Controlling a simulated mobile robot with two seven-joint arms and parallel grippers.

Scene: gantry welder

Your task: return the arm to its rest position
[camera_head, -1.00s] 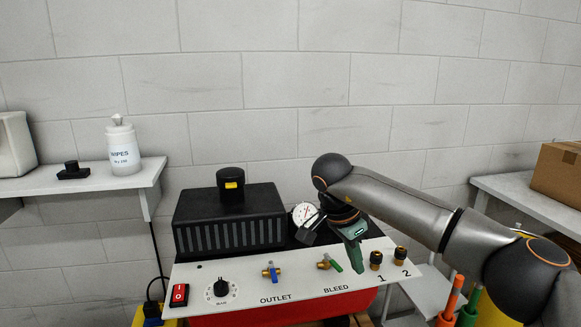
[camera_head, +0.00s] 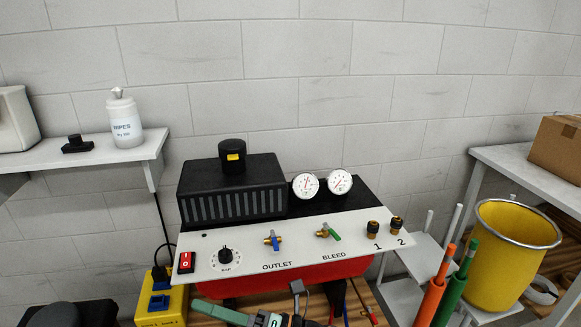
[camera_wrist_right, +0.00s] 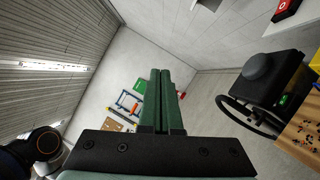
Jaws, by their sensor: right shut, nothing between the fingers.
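My right gripper (camera_head: 204,306) is low at the bottom edge of the head view, in front of the red-bodied machine. Its green fingers point left and are shut with nothing between them; the frame edge cuts off its body. Most of the right arm is outside the head view. My left gripper does not show.
The control panel (camera_head: 300,238) has a red switch, valves and two gauges (camera_head: 305,186). A yellow box (camera_head: 162,300) stands at its left, a yellow bucket (camera_head: 495,270) at its right. A black device (camera_wrist_right: 270,80) with a cable shows in the wrist view.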

